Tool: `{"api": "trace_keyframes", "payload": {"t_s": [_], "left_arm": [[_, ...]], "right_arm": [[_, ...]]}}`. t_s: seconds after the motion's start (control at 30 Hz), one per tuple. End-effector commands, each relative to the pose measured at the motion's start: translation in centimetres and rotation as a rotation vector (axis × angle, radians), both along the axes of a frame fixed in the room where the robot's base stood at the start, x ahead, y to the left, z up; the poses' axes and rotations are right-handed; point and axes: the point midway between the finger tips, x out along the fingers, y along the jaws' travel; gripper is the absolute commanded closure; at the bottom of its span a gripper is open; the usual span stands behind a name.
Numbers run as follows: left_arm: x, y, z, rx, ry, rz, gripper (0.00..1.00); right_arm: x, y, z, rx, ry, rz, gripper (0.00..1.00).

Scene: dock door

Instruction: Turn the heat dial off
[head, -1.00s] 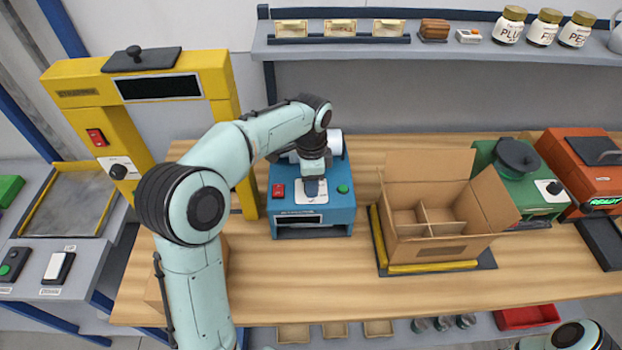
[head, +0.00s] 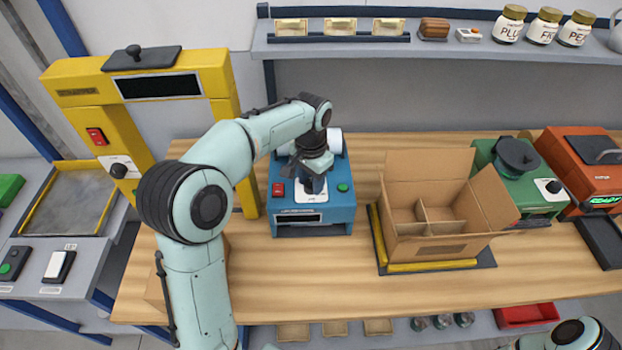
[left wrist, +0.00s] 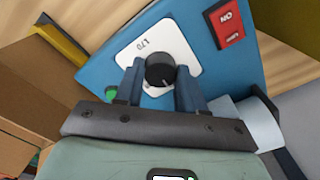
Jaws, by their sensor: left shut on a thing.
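A black dial (left wrist: 160,70) sits on a white plate (left wrist: 178,47) on the front of the blue machine (head: 341,218). The plate bears small lettering, and the dial has a light pointer mark. In the left wrist view my left gripper (left wrist: 159,84) has its two fingers on either side of the dial, shut on it. In the head view my left gripper (head: 314,186) covers the dial. My right gripper is not in view.
A red switch (head: 278,190) and a green button (head: 343,187) flank the dial plate. An open divided cardboard box (head: 440,250) stands to the right. The yellow frame (head: 222,105) stands close on the left.

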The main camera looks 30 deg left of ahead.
Motion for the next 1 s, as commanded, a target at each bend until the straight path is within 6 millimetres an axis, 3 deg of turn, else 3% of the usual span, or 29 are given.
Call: {"api": "trace_keyframes", "payload": {"t_s": [0.57, 0.6, 0.67, 1.0], "left_arm": [[0.05, -0.01, 0.07, 0.0, -0.002, 0.034, 0.92], [0.05, -0.01, 0.07, 0.0, -0.002, 0.034, 0.55], [0.05, -0.01, 0.06, 0.0, -0.002, 0.033, 0.36], [0.04, 0.0, 0.25, 0.0, -0.002, 0.032, 0.36]], "right_arm": [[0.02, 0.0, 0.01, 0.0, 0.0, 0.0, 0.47], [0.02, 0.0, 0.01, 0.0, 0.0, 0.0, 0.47], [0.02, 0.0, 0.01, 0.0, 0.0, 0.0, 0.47], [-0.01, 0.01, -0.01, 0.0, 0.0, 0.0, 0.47]]}}
